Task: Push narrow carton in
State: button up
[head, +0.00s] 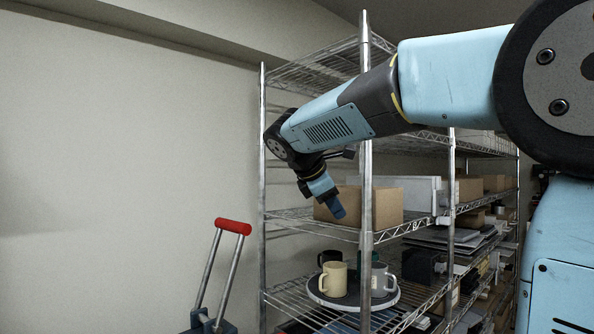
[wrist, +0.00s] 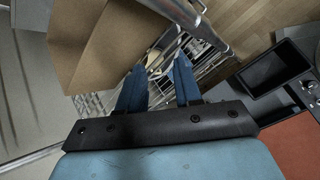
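A brown carton (head: 388,207) stands upright on the upper-middle wire shelf (head: 290,215), behind the front post. I take it to be the narrow carton. It also shows at the top left of the wrist view (wrist: 115,45). My gripper (head: 337,210) points down and right at the carton's left part in the head view and covers some of it. In the wrist view my gripper (wrist: 160,60) has its two blue fingers apart with nothing between them. The left fingertip is close to the carton's lower edge; I cannot tell if they touch.
A steel post (head: 366,150) stands in front of the carton. A white box (head: 420,192) and more cartons (head: 468,188) are farther right. Mugs (head: 333,279) stand on a round tray (head: 317,297) on the shelf below. A red-handled cart (head: 233,226) is at left.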

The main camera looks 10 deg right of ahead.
jog(key=w+a+r+n+h, duration=0.2)
jog(key=w+a+r+n, duration=0.1)
jog(key=w, duration=0.4)
jog(key=w+a+r+n+t+h, duration=0.1)
jog(key=w+a+r+n+h, duration=0.1)
jog(key=w+a+r+n, duration=0.2)
jog(key=w+r, duration=0.1)
jog(key=w, duration=0.2)
jog(key=shift+w, duration=0.1)
